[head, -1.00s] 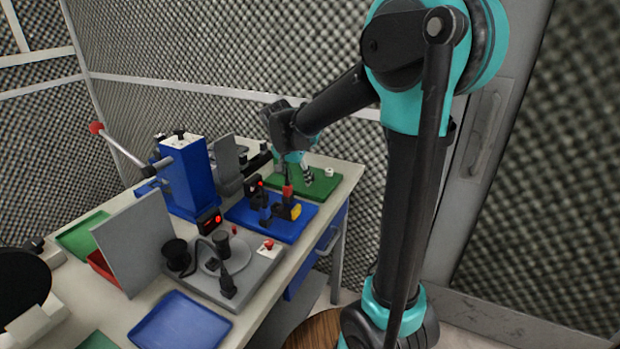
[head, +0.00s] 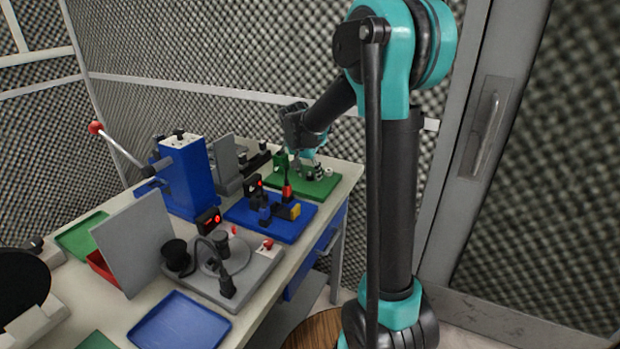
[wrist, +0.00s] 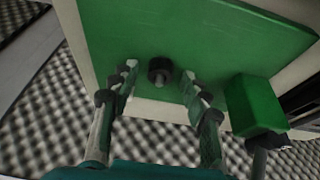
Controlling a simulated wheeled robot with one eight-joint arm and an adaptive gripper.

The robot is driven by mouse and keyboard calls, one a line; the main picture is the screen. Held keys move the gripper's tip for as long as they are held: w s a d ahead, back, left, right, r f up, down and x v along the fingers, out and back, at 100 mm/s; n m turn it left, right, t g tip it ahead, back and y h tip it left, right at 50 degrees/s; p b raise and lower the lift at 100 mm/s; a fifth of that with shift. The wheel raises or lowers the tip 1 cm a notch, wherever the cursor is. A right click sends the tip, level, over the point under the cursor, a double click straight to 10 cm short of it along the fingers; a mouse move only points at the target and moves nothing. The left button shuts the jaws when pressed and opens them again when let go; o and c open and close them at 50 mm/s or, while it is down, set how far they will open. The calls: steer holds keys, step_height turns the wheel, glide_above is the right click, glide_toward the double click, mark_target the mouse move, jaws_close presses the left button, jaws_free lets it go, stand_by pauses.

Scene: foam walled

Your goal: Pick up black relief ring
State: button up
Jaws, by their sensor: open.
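A black ring (wrist: 161,70), likely the relief ring, is on the green board (wrist: 205,35) with a grey peg-like end at its middle in the wrist view. I cannot tell whether the ring is around the peg or part of it. My gripper (wrist: 158,80) is open, with one finger on each side of the ring and a gap to it on both sides. In the head view my gripper (head: 309,168) is over the green board (head: 318,188) at the far end of the bench, and hides the ring there.
A green block (wrist: 254,105) stands right of the fingers in the wrist view. In the head view a blue tray (head: 262,222) with a red-tipped tool (head: 287,190) lies nearer, beside a blue press (head: 186,178). A grey fixture plate (head: 245,275) is nearer still.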

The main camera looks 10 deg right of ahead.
steer(key=c, duration=0.9)
steer(key=shift+c, duration=0.2)
